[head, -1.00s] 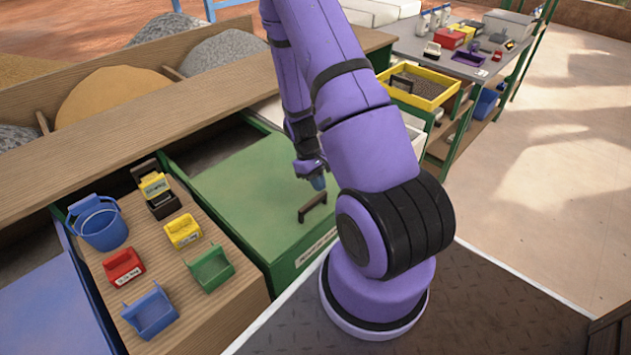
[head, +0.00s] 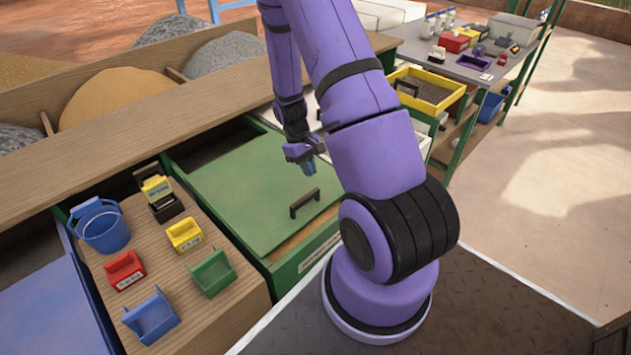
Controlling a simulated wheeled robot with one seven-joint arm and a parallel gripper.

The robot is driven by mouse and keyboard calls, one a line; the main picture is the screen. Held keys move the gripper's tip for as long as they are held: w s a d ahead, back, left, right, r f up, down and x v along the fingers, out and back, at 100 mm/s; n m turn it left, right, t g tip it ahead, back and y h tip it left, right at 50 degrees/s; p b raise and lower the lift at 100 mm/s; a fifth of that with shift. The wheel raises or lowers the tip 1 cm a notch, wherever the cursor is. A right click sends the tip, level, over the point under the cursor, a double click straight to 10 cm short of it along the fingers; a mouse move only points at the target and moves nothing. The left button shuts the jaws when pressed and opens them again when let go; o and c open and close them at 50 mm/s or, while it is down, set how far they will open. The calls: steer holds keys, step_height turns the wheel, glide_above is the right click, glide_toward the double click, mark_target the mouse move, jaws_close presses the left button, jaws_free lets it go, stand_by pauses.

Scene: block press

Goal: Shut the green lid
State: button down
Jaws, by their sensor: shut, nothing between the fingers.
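The green lid (head: 262,190) is a flat panel lying over a green-framed bin (head: 300,262), with a dark bar handle (head: 305,203) near its front edge. A dark gap (head: 215,148) shows beyond the lid's far edge. A tan strip shows between its front edge and the bin's front wall. My gripper (head: 309,170) is shut and empty, pointing down over the lid just beyond the handle. I cannot tell whether its fingertips touch the lid. My arm hides part of the lid's right side.
Left of the lid, a wooden top (head: 150,235) holds a blue bucket (head: 101,226) and several small coloured bins. Behind are heaps of sand and gravel past a wooden ledge (head: 140,133). A yellow tray (head: 430,91) and a grey table (head: 475,62) stand at the right. Open floor lies further right.

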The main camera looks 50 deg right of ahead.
steer(key=shift+v, duration=2.75)
